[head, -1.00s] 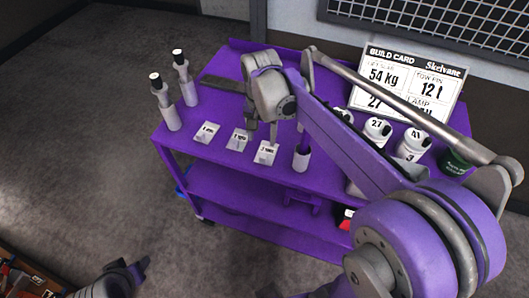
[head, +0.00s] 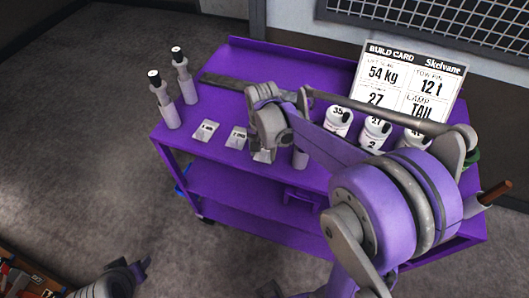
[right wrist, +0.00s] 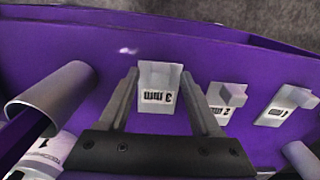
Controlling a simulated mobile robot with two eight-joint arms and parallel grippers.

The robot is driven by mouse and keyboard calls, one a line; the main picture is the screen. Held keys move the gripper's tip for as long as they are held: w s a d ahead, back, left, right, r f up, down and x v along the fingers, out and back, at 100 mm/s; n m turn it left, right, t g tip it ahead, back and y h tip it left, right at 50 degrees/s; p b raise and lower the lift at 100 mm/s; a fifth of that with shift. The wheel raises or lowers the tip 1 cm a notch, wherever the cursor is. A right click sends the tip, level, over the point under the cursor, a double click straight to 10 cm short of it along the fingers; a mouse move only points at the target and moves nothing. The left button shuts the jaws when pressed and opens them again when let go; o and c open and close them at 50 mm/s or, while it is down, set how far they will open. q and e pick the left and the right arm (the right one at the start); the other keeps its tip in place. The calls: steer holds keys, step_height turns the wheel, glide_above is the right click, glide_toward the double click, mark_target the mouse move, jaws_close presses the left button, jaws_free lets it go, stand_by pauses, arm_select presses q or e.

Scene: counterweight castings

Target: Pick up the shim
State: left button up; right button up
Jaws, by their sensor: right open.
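Three small grey shims with upright tabs and printed labels lie in a row on the purple cart top. In the head view they are the left shim (head: 207,131), the middle shim (head: 237,137) and the right shim (head: 263,156), which is partly hidden by my right gripper (head: 272,145). In the right wrist view the 3 mm shim (right wrist: 160,88) stands between the open fingers of my right gripper (right wrist: 160,100), with a gap on each side. The middle shim also shows there (right wrist: 226,100), right of the fingers. My left gripper (head: 138,272) is low and away from the cart; its jaws are unclear.
A grey cylinder (right wrist: 52,92) stands close to the right gripper's finger. A long dark bar (head: 226,84), white numbered bottles (head: 338,120) and a build card (head: 408,84) are farther back.

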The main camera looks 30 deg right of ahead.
jaws_close()
steer(key=shift+r, duration=0.1)
stand_by(0.3)
